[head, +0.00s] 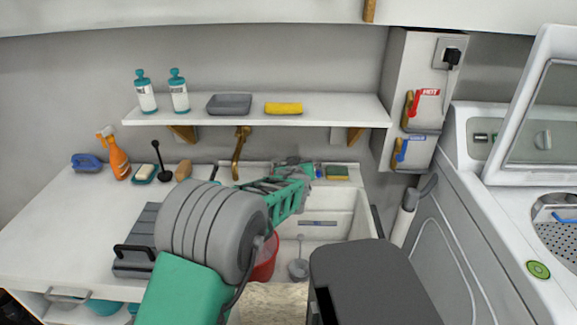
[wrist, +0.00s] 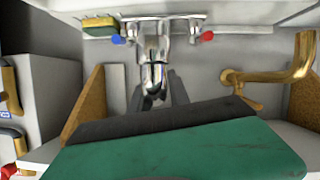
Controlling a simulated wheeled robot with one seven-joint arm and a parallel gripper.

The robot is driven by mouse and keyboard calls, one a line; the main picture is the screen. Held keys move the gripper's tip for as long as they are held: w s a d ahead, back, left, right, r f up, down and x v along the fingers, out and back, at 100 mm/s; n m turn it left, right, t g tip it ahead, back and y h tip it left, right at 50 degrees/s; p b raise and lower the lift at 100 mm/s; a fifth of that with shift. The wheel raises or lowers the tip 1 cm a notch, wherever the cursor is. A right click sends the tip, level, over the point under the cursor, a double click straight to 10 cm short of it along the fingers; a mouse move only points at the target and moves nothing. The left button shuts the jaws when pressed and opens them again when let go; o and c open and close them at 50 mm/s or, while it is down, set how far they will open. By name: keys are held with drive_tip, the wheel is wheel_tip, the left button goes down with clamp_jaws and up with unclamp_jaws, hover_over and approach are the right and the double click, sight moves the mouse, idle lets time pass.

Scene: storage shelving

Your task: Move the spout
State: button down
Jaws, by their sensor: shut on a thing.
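The chrome spout (wrist: 154,72) hangs from a tap in the middle of the wrist view. A blue-marked knob (wrist: 117,39) and a red-marked knob (wrist: 207,36) flank it. My gripper (wrist: 158,92) has its dark fingers on either side of the spout's end and is shut on it. The gripper's green body covers the lower part of that view. In the head view my arm reaches over the sink to my gripper (head: 303,172) at the back wall, and the arm and gripper hide most of the spout.
The white sink (head: 345,225) holds a red bucket (head: 266,262). A shelf (head: 340,108) spans above, with wooden brackets beneath. A brass pipe (head: 239,155) is left of my gripper. A sponge (head: 337,172) lies to its right. A washing machine (head: 450,220) stands right.

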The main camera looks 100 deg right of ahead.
drive_tip(key=shift+s, duration=0.1)
drive_tip(key=c, duration=1.5)
unclamp_jaws()
drive_tip(key=shift+o, duration=1.3)
drive_tip(key=v, duration=0.7)
drive_tip(key=shift+w+a+r+b, duration=0.15)
drive_tip(key=shift+w+a+b, duration=0.1)
drive_tip(key=shift+a+b, duration=0.1)
